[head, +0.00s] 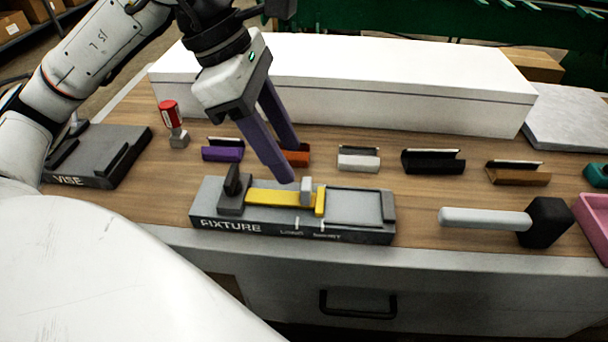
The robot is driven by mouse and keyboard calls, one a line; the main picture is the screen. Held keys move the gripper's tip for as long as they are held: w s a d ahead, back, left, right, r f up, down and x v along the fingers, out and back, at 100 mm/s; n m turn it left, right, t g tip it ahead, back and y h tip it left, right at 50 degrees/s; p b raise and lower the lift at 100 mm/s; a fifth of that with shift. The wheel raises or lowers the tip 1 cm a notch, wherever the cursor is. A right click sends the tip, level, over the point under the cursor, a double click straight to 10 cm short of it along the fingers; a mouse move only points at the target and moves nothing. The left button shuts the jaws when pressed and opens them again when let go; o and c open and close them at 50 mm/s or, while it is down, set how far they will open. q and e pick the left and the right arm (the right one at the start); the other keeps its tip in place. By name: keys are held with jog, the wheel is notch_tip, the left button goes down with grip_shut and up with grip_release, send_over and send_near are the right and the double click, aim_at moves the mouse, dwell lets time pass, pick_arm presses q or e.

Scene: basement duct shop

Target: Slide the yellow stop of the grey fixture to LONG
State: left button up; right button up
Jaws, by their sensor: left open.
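The grey fixture (215,208) lies on the bench, with the words FIXTURE, LONG and a second label, apparently SHORT, on its front face. Its yellow stop (272,198) is a flat bar ending in an upright yellow plate at the right, with a light grey block beside the plate. The plate stands above the right-hand label, right of the LONG mark. My left gripper (288,164) has two purple fingers, open and empty, pointing down above and behind the stop. The near fingertip appears just behind the bar; I cannot tell whether it touches. My right gripper is not in view.
A dark vise (100,160) and a red-topped item (172,120) are at the left. Several coloured channel pieces, including a white one (358,160), line up behind the fixture. A mallet (485,218) lies right. A long white box (400,85) closes off the back.

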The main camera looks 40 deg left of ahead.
aim_at(303, 183)
pick_arm(q)
jog(key=x, duration=0.6)
jog(key=shift+w+d+f, duration=0.1)
jog(key=shift+d+f, duration=0.05)
jog(key=shift+f, duration=0.1)
jog(key=shift+c, duration=0.2)
jog(key=shift+b, duration=0.3)
grip_shut()
